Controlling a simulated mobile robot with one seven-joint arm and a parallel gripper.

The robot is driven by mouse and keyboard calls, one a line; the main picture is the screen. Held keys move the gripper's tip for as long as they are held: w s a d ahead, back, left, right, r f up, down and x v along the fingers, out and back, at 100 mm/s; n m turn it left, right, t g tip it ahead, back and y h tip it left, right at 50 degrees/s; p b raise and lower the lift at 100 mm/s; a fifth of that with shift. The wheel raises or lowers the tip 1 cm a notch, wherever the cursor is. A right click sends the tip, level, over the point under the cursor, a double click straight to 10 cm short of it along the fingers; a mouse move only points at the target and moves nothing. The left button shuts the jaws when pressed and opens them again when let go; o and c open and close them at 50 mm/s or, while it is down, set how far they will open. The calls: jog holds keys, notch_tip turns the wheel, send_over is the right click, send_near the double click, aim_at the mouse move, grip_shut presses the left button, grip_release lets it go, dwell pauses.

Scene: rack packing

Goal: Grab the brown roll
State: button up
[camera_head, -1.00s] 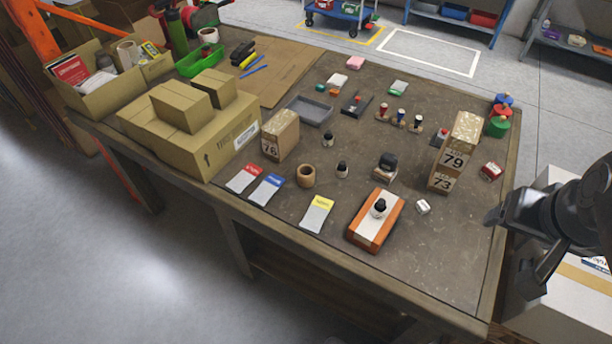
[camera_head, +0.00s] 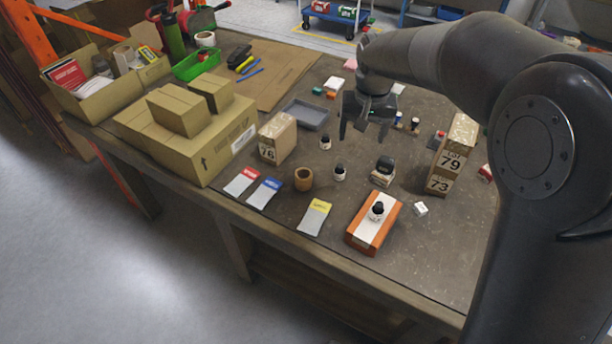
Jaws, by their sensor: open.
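The brown roll (camera_head: 303,179) stands upright on the table as a short hollow cylinder. It is near the table's front edge, just right of the blue-topped card and below the box marked 76. My gripper (camera_head: 364,134) is above the table, to the right of and farther back than the roll. Its fingers point down, spread apart, with nothing visible between them. The roll is fully in view and apart from the gripper.
A small dark bottle (camera_head: 339,172) stands just right of the roll. The box marked 76 (camera_head: 277,140) is behind it. Cards with red (camera_head: 241,181) and blue (camera_head: 264,192) tops lie left. An orange-and-white block (camera_head: 360,236) lies right. A grey tray (camera_head: 306,114) sits farther back.

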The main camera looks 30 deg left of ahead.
jog(key=n+g, duration=0.1)
jog(key=n, duration=0.1)
send_near(303, 174)
jog(key=shift+s+a+h, duration=0.2)
jog(key=shift+a+h, duration=0.2)
jog(key=shift+s+a+f, duration=0.1)
jog(key=shift+a+f, duration=0.05)
jog(key=shift+f, duration=0.25)
notch_tip(303, 174, down, 5)
jog(key=shift+f, duration=0.1)
jog(key=shift+w+d+f, duration=0.1)
jog(key=shift+w+f, duration=0.05)
jog(key=shift+f, duration=0.7)
jog(key=shift+w+d+f, duration=0.1)
jog(key=shift+w+f, duration=0.05)
jog(key=shift+f, duration=0.7)
jog(key=shift+w+f, duration=0.2)
jog(key=shift+f, duration=0.7)
jog(key=c, duration=1.1)
